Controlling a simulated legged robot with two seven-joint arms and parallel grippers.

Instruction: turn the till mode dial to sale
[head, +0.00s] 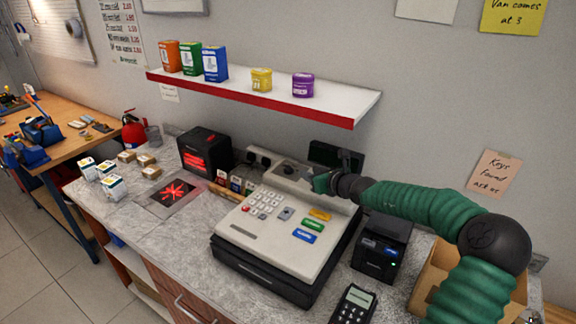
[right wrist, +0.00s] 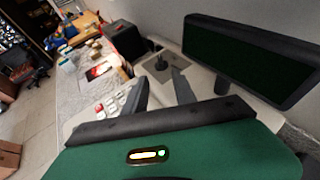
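The till (head: 262,233) is a cream cash register on the counter, with a keypad and yellow, green and blue keys. Its mode dial (head: 289,169) is a small dark knob on the raised back part, left of the dark display. In the right wrist view the dial (right wrist: 160,60) stands on a grey plate beyond my fingers. My right gripper (right wrist: 162,88) is open and empty, its two dark fingers apart with the dial showing past the gap. In the head view the right gripper (head: 318,181) is just right of the dial, not visibly touching it. Any dial lettering is unreadable. My left gripper is out of view.
The till display (right wrist: 250,62) rises close to the right of my gripper. A red-edged shelf (head: 262,97) with tins hangs above. A card reader (head: 353,304), a black printer (head: 381,248) and a cardboard box (head: 432,278) are right of the till.

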